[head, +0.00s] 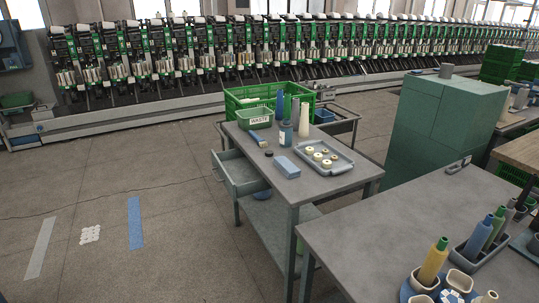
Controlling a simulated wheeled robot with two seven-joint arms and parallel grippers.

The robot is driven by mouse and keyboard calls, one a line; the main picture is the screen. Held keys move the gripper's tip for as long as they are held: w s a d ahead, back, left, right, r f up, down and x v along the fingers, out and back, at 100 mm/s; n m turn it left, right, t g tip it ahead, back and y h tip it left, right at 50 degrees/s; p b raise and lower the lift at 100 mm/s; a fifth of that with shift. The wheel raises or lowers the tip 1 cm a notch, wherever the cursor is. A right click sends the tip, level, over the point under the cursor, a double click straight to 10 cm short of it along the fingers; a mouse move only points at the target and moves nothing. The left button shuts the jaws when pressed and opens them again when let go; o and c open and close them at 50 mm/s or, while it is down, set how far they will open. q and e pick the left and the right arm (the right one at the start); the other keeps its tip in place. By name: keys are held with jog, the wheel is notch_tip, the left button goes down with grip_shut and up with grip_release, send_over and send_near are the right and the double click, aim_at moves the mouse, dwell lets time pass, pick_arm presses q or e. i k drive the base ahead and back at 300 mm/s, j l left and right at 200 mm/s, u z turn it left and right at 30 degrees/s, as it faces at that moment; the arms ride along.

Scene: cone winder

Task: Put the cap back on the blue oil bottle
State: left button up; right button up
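A small dark blue bottle (287,135) with a pale label stands upright near the middle of the grey table, in front of several tall cones. It looks like the oil bottle, but its top is too small to make out clearly. A small black disc (268,153), which may be the cap, lies on the tabletop to the left of and nearer than the bottle, apart from it. Neither of my grippers is in the head view.
The grey table (330,187) also holds a green waste bin (254,118), a light blue block (286,167) and a tray (343,169) of small spools. Its drawer (240,172) stands open on the left. A green cabinet (440,125) stands at right. Floor at left is mostly clear.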

aim_at(285, 127)
jog(key=i+z, duration=0.1)
jog(key=z, duration=0.9)
jog(key=i+j+z, duration=0.15)
jog(key=j+z, duration=0.65)
jog(key=j, duration=0.25)
jog(key=j+z, duration=0.4)
jog(key=j, duration=0.85)
jog(key=k+j+z, duration=0.15)
jog(key=j, duration=1.2)
jog(key=k+j+z, duration=0.1)
jog(key=j, duration=0.55)
